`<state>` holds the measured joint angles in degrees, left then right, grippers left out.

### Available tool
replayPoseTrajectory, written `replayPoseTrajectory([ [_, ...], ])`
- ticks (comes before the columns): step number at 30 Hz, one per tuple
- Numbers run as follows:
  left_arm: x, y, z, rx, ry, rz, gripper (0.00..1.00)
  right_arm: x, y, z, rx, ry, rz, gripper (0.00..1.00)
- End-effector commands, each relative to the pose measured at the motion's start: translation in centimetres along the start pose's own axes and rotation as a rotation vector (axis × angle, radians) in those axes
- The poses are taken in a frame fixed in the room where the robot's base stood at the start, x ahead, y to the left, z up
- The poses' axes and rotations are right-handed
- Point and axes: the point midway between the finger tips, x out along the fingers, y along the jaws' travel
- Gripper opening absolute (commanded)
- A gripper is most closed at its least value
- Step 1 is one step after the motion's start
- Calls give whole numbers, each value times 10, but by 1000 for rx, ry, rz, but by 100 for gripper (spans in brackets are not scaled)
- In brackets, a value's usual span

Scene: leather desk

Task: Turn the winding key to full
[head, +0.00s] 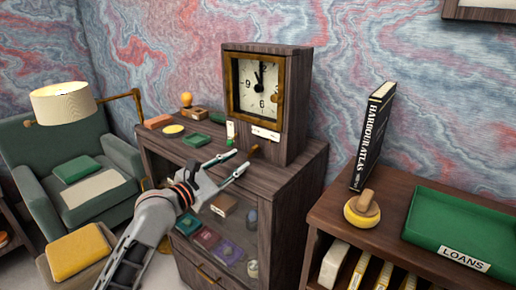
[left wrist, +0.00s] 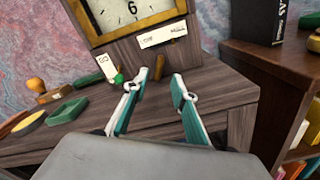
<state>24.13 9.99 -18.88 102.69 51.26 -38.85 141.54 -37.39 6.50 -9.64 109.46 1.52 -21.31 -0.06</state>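A dark wooden clock (head: 297,92) with a brass-framed white dial stands on a wooden cabinet; its lower dial also shows in the left wrist view (left wrist: 128,12). A small brass-coloured piece, apparently the winding key (left wrist: 158,66), stands out low on the clock's front, below a white label (left wrist: 162,36); it also shows in the head view (head: 254,150). My left gripper (head: 239,160) is open and empty. In the left wrist view its fingertips (left wrist: 155,84) lie either side of and short of the key, apparently not touching it. My right gripper is not in view.
A small green-topped piece (left wrist: 117,78) stands left of the key, close to the left finger. A green box (head: 196,140), a yellow disc (head: 173,130) and a wooden-handled stamp (head: 187,101) lie left of the clock. A bookcase with a green tray (head: 462,225) stands right.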

Motion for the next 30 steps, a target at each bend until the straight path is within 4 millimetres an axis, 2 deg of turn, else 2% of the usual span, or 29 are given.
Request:
replayPoseTrajectory([
  [5,2,0,0,1,0,1,26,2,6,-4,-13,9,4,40],
  [8,11,1,-1,1,1,1,26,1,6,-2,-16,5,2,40],
  [15,48,1,0,2,0,1,26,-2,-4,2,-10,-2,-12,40],
  [21,70,1,0,2,1,1,26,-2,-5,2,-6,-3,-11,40],
  [30,78,0,0,3,1,1,26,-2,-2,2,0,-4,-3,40],
])
